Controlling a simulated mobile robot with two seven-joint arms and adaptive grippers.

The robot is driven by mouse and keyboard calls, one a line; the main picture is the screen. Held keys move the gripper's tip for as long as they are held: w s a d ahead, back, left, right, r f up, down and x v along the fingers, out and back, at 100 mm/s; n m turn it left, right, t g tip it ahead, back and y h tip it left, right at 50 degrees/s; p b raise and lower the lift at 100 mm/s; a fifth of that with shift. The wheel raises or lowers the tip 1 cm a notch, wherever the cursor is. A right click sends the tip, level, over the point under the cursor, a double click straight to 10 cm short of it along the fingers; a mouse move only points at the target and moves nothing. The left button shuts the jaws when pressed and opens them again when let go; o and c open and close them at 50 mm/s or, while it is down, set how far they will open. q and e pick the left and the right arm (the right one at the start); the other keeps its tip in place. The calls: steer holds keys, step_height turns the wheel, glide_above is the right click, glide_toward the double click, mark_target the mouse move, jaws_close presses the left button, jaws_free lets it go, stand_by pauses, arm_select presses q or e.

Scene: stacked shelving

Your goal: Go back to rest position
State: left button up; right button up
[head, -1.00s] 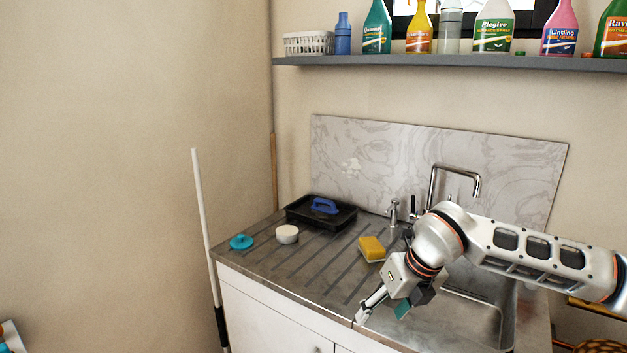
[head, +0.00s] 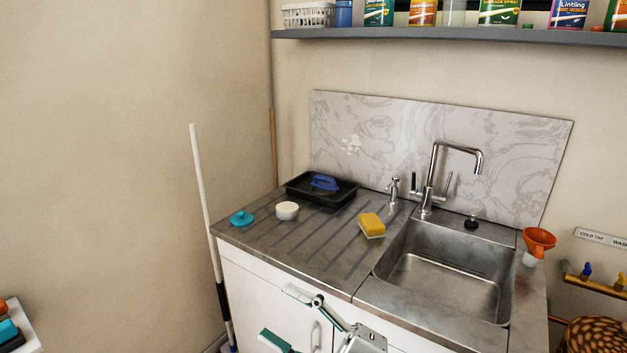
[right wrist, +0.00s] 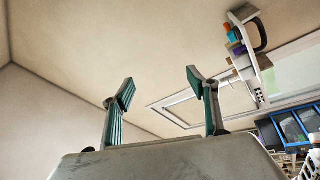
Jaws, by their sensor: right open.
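My right gripper (head: 287,317) is at the bottom of the head view, in front of the white cabinet under the sink counter. It is open, its two teal-padded fingers spread apart with nothing between them. The right wrist view also shows the open fingers (right wrist: 160,85), empty, against a plain wall and ceiling. Most of my right arm is below the picture edge. My left gripper is not in view.
The steel sink (head: 440,275) is empty. A white pole (head: 202,185) leans at the counter's left.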

steer(key=w+d+f+m+t+h, duration=0.2)
steer(key=d+f+m+t+h, duration=0.5)
steer(key=d+f+m+h, duration=0.55)
steer(key=s+d+f+m+g+h, duration=0.2)
steer(key=s+d+f+m, duration=0.2)
steer(key=f, duration=0.7)
steer(key=s+d+f+m+g+h, duration=0.2)
steer(key=s+d+f+m+g, duration=0.1)
steer(key=s+d+f, duration=0.5)
step_height(320, 180, down, 3)
steer(key=shift+s+d+f+m, duration=0.2)
steer(key=shift+s+m, duration=0.65)
steer(key=shift+s, duration=0.4)
